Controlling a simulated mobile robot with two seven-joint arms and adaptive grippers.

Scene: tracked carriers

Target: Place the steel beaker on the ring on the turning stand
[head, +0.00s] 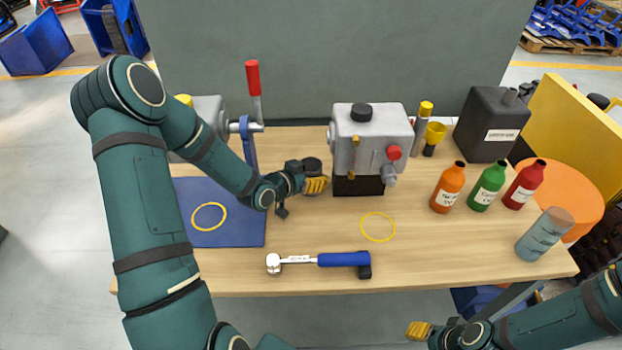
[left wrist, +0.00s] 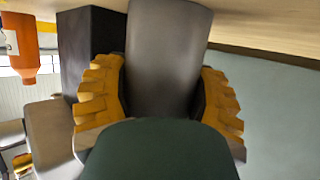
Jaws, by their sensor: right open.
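A dark grey cylinder, which I take as the steel beaker (head: 312,165), is upright left of the grey machine on the table. My left gripper (head: 316,185) is shut on it. In the left wrist view the beaker (left wrist: 168,60) sits between the yellow finger pads; whether its base touches the table is hidden. A yellow ring (head: 209,217) lies on a blue square plate (head: 235,239) at the left. Another yellow ring (head: 378,227) lies on bare wood. I cannot tell which surface turns. My right gripper (head: 419,331) is open and empty, off the table's front edge.
Orange, green and red bottles, a black canister (head: 490,125), a grey-blue cylinder (head: 545,234) and an orange disc (head: 583,184) are at right.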

